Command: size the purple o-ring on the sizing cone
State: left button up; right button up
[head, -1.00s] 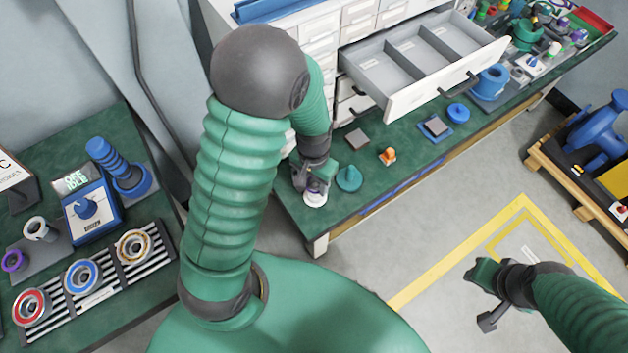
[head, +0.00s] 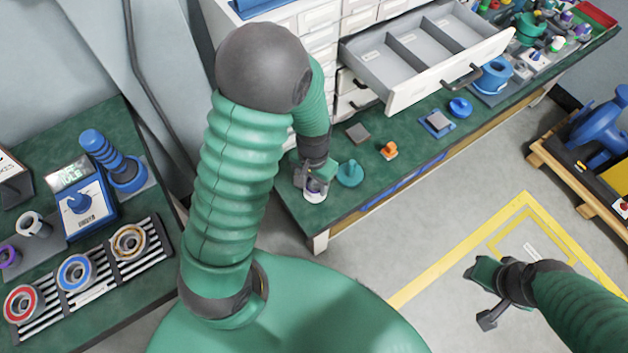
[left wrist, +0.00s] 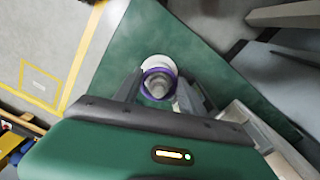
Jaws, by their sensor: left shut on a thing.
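My left gripper (head: 313,184) is low over the near corner of the green bench, pointing down. In the left wrist view its two fingers (left wrist: 155,88) stand on either side of a purple ring (left wrist: 146,89). The ring lies around a grey round post on a white round base (left wrist: 151,62). In the head view the white base (head: 315,197) shows below the fingers, and the ring is mostly hidden. A blue stepped cone (head: 97,146) stands upright on the left table.
A teal cone-shaped piece (head: 350,174) stands just right of my left gripper. An orange piece (head: 389,150) and a blue knob (head: 460,107) are farther along. An open drawer (head: 430,65) overhangs the bench. The left table also holds a gauge box (head: 88,212) and a striped rack (head: 100,287).

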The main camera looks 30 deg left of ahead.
pick_arm(q)
jog(key=shift+f+b, duration=0.4)
jog(key=shift+f, duration=0.3)
jog(key=o, duration=1.4)
jog(key=shift+c, duration=0.2)
notch_tip(320, 180, up, 9)
jog(key=p, duration=0.9)
jog(key=shift+r, duration=0.1)
